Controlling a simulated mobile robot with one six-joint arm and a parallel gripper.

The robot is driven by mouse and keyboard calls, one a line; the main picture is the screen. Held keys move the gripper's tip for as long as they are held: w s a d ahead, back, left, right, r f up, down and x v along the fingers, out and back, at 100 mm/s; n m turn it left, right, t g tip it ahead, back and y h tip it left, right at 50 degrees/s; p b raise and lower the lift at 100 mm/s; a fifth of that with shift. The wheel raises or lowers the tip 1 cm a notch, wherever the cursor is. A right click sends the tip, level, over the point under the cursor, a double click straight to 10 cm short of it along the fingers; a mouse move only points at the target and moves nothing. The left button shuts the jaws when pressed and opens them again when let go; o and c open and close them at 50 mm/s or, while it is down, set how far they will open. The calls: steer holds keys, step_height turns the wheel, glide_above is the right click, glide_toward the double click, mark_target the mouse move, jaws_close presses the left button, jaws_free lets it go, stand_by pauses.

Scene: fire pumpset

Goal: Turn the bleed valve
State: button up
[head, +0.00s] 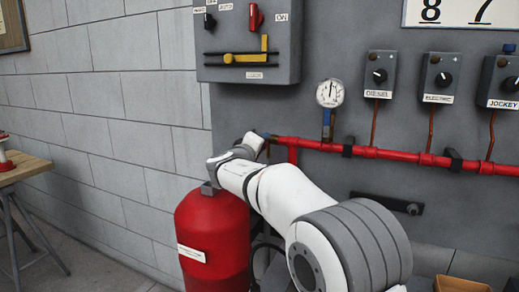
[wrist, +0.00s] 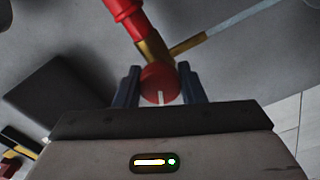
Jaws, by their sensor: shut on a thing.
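The bleed valve shows in the wrist view as a round red knob (wrist: 160,86) with a white mark, on a brass body (wrist: 153,47) at the end of a red pipe. My gripper (wrist: 159,74) is shut on the red knob, with one dark finger on each side of it. In the head view my gripper (head: 266,137) is at the left end of the red pipe (head: 310,145). The knob itself is hidden there by my wrist and arm.
A red tank (head: 212,235) stands below my arm. A pressure gauge (head: 330,93) is above the pipe. A grey switch box (head: 250,42) hangs above my gripper, and control boxes labelled diesel (head: 379,75), electric (head: 437,78) and jockey (head: 500,82) are to the right.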

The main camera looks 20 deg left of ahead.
steer(key=shift+n, duration=2.2)
steer(key=o, duration=1)
steer(key=shift+s, duration=0.1)
steer(key=s, duration=0.7)
steer(key=shift+s+a+b, duration=0.25)
steer(key=shift+a+b, duration=0.05)
steer(key=shift+b, duration=0.05)
